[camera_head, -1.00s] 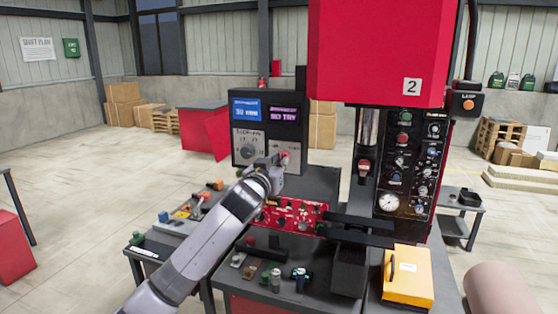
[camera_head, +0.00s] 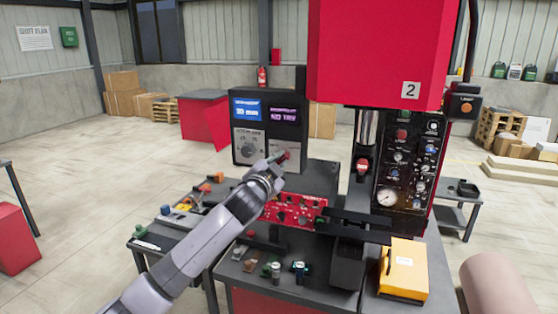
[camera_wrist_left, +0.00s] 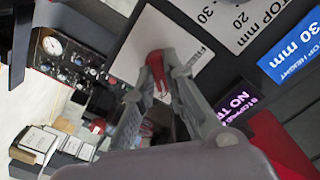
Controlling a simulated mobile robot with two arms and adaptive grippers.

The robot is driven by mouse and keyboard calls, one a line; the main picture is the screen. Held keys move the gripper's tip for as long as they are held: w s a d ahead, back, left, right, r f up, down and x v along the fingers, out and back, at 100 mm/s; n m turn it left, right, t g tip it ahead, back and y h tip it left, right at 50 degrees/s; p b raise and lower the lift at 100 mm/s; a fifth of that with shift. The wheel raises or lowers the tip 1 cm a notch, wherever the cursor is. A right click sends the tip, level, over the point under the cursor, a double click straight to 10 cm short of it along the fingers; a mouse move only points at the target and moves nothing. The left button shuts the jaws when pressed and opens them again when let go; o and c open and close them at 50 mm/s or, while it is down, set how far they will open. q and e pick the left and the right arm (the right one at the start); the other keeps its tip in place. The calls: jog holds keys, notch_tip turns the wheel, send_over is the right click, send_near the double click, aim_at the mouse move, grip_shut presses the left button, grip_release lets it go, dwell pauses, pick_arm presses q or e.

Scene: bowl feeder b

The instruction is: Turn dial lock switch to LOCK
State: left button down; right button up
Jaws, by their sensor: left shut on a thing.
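The dial lock switch is a red knob (camera_wrist_left: 155,66) on a pale plate (camera_wrist_left: 176,38) marked "FREE" in the left wrist view. Its tip also shows as a red spot in the head view (camera_head: 286,154), on the right lower plate of the black control box. My left gripper (camera_wrist_left: 163,80) is shut on the knob, with a grey finger on each side of it. In the head view my left gripper (camera_head: 276,164) reaches up to the box and covers part of the plate. Whether the knob points at LOCK cannot be read. My right gripper is not in view.
Left of the plate is a larger dial (camera_head: 247,149) on its own plate. Above are a blue screen (camera_head: 246,108) and a purple screen (camera_head: 283,115). A red panel with knobs (camera_head: 300,213) lies below the wrist. The red press (camera_head: 375,50) stands close on the right.

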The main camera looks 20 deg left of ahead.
pick_arm(q)
jog(key=shift+m, duration=0.4)
jog(key=c, duration=1.6)
grip_release()
jog(key=shift+c, duration=0.2)
jog(key=shift+s, duration=0.1)
jog(key=s, duration=1.1)
jog(key=shift+s+a, duration=0.2)
jog(key=shift+s, duration=0.2)
